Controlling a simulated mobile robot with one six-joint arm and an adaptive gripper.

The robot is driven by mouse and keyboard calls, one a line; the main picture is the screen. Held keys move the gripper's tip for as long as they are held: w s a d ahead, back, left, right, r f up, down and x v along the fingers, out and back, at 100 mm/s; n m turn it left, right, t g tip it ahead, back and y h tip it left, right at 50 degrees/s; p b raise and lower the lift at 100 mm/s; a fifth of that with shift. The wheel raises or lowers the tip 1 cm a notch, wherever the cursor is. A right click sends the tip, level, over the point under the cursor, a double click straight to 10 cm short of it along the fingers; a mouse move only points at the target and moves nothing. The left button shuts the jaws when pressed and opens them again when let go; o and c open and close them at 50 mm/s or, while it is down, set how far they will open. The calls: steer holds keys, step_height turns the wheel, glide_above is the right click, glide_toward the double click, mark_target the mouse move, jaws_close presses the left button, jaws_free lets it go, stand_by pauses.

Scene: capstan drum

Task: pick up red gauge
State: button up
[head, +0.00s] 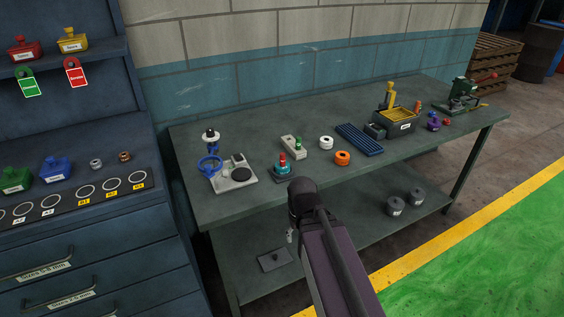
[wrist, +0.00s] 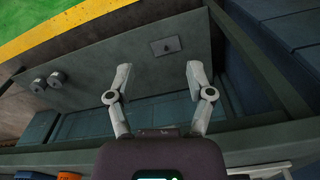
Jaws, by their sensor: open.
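A small red-topped piece (head: 282,160) stands upright on a teal base (head: 284,172) near the front of the workbench; it may be the red gauge, but I cannot tell for sure. Another small red piece (head: 446,121) sits at the bench's right end. My gripper (wrist: 158,72) is open and empty in the wrist view, its two fingers wide apart over the bench's front edge and lower shelf. In the head view my arm hides most of the gripper, which hangs in front of the bench, below and apart from the teal base.
Grey cylinders (head: 396,206) stand on the lower shelf. A dark cabinet (head: 60,225) stands left.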

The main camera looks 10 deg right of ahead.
step_height(320, 180, up, 23)
steer(key=n+p, duration=0.1)
steer(key=p, duration=2.2)
glide_above(283, 154)
steer(key=shift+w+a, duration=0.2)
steer(key=shift+f, duration=0.1)
step_height(283, 154, down, 8)
steer(key=b, duration=0.8)
steer(key=shift+f+b, duration=0.25)
steer(key=shift+b, duration=0.05)
steer(key=shift+f, duration=0.1)
steer(key=shift+s+d+f+b, duration=0.15)
steer(key=shift+f+b, duration=2.35)
steer(key=shift+b, duration=0.1)
jaws_close()
